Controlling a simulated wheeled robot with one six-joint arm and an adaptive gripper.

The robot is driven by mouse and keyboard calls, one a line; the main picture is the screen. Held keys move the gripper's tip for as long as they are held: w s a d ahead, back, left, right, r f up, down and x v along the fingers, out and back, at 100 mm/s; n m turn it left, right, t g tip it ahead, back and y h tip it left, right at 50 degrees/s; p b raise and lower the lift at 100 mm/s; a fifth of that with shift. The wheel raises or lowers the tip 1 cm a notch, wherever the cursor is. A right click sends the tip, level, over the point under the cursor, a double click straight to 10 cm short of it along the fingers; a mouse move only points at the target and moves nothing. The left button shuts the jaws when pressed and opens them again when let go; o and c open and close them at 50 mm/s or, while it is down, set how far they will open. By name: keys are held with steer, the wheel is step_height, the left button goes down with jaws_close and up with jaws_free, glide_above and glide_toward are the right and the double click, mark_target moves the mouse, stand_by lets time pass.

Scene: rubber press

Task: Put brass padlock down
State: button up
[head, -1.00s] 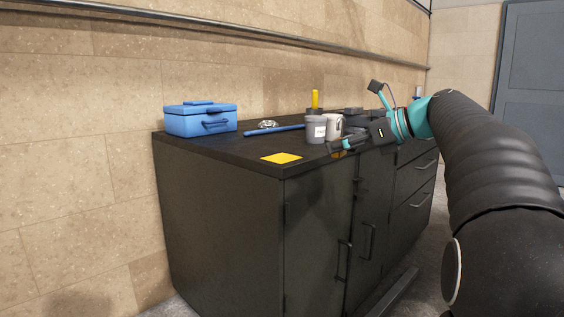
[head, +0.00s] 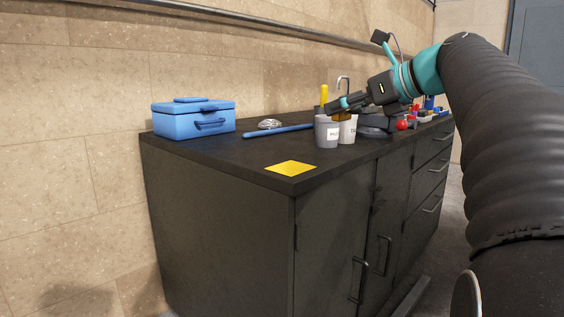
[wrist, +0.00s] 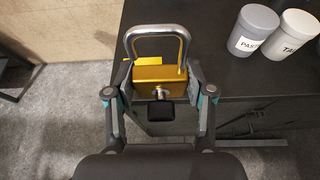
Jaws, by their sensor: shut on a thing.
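The brass padlock (wrist: 160,75), a golden block with a silver shackle, is between the two fingers of my gripper (wrist: 158,84) in the wrist view. The shackle points up in that picture, and a keyhole side faces the camera. A flat yellow square (head: 291,168) lies bare on the counter's near corner. Part of it shows behind the padlock in the wrist view (wrist: 117,71).
A blue box (head: 194,119), a blue bar (head: 278,131) and a silvery item (head: 270,124) lie to the left. Bare counter (head: 225,150) surrounds the yellow square.

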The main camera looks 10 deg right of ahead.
steer(key=b, duration=0.3)
glide_above(288, 167)
step_height(288, 167, down, 7)
steer(key=shift+a, duration=0.1)
steer(key=shift+f+b, duration=0.6)
steer(key=shift+f, duration=1.3)
steer(key=shift+f, duration=0.2)
steer(key=o, duration=1.3)
steer(key=shift+o, duration=0.2)
steer(key=shift+r, duration=0.2)
steer(key=p+v, duration=0.1)
steer(key=v, duration=1.1)
